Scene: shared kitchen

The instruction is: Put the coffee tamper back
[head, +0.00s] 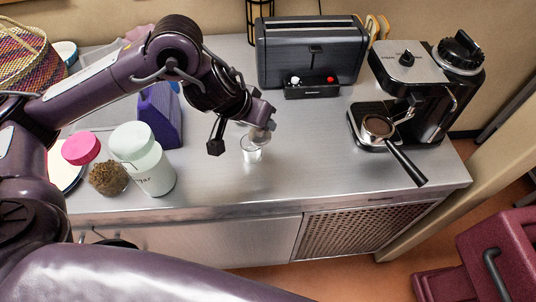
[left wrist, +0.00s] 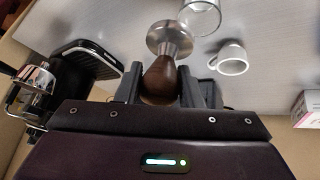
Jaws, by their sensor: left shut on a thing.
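The coffee tamper has a dark wooden handle and a round metal base, clear in the left wrist view (left wrist: 160,78). My left gripper (left wrist: 158,92) is shut on the wooden handle, and the metal base points away from the gripper. In the head view my left gripper (head: 262,120) hangs over the middle of the steel counter (head: 320,165). The tamper's base (head: 260,134) shows just below it, close to a small clear glass (head: 251,151). Whether they touch is unclear. My right gripper is not in view.
A coffee machine (head: 440,90) stands at the right with a coffee-filled portafilter (head: 378,126). A toaster (head: 311,50) stands at the back. A white cup (left wrist: 232,60) is near the glass. Jars (head: 150,165) stand at the left. The front middle counter is clear.

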